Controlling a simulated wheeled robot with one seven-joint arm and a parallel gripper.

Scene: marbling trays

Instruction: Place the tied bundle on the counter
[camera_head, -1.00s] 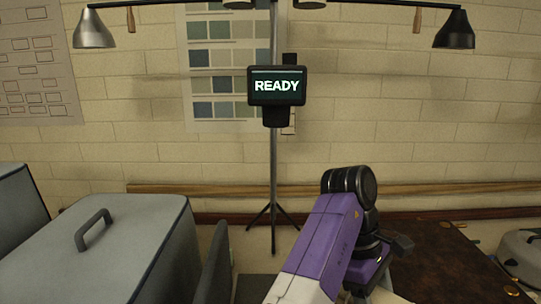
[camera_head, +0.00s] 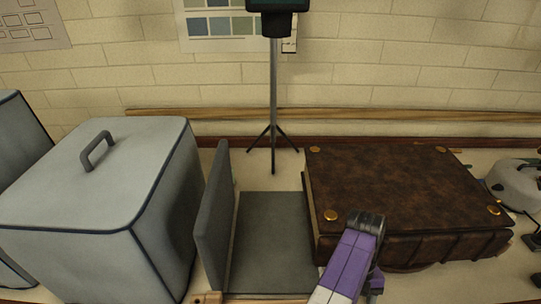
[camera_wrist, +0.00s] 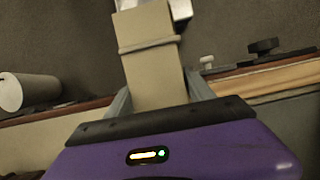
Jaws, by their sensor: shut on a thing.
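The tied bundle (camera_wrist: 150,80) is a beige block with a thin band around it. It lies between the two grey fingers of my gripper (camera_wrist: 160,98) in the wrist view, and they are shut on it. A pale, shiny piece shows at its far end. The counter (camera_head: 265,178) is the pale surface along the wall in the head view. My purple arm shows at the bottom of the head view, but my gripper and the bundle are outside that picture.
On the counter stand a grey lidded box (camera_head: 75,185) with a handle, a grey upright panel (camera_head: 214,220) beside a flat grey plate (camera_head: 272,240), and a large brown leather-like book (camera_head: 400,195). A thin stand (camera_head: 273,100) rises behind. A grey cylinder (camera_wrist: 38,91) shows in the wrist view.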

